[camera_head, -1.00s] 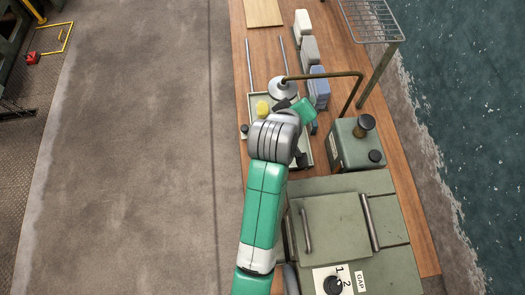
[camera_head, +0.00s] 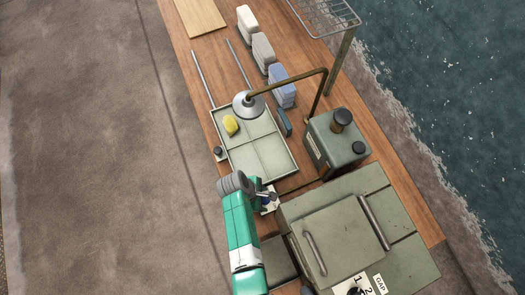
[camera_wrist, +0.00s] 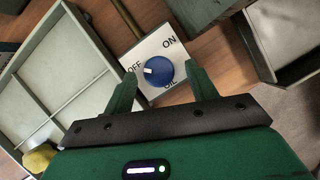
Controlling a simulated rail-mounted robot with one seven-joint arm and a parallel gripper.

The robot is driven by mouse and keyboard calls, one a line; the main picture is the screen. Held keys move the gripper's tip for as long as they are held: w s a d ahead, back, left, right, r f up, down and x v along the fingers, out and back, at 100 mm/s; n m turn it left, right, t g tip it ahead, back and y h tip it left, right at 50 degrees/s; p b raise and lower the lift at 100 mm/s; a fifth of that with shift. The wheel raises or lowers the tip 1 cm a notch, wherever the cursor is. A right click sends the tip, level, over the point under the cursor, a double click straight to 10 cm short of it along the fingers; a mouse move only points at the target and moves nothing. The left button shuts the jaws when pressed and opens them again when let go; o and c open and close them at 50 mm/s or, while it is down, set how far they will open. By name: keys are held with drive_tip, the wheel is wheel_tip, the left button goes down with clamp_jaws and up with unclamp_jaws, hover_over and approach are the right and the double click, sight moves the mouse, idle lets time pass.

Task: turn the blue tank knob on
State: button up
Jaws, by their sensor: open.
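The blue knob (camera_wrist: 160,76) sits on a white plate (camera_wrist: 152,48) lettered ON and OFF in the wrist view. Its white pointer mark faces the OFF lettering. Further lettering below the knob is partly covered. My gripper (camera_wrist: 160,82) is open, with one green finger on each side of the knob; contact cannot be told. In the head view, my gripper (camera_head: 262,192) is low over the white plate (camera_head: 271,205), between the tray and the big green box, and mostly hides the knob. The green tank (camera_head: 326,150) stands right of the plate.
A shallow tray (camera_head: 275,165) with a yellow sponge (camera_head: 231,125) lies behind my gripper, under a shower head (camera_head: 248,104) on a bent pipe. A large lidded green box (camera_head: 340,235) stands close on the right. Several bottle-like blocks stand further back.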

drive_tip(key=shift+d+f, duration=0.15)
drive_tip(key=shift+f, duration=0.15)
drive_tip(key=shift+c, duration=0.3)
drive_tip(key=c, duration=0.9)
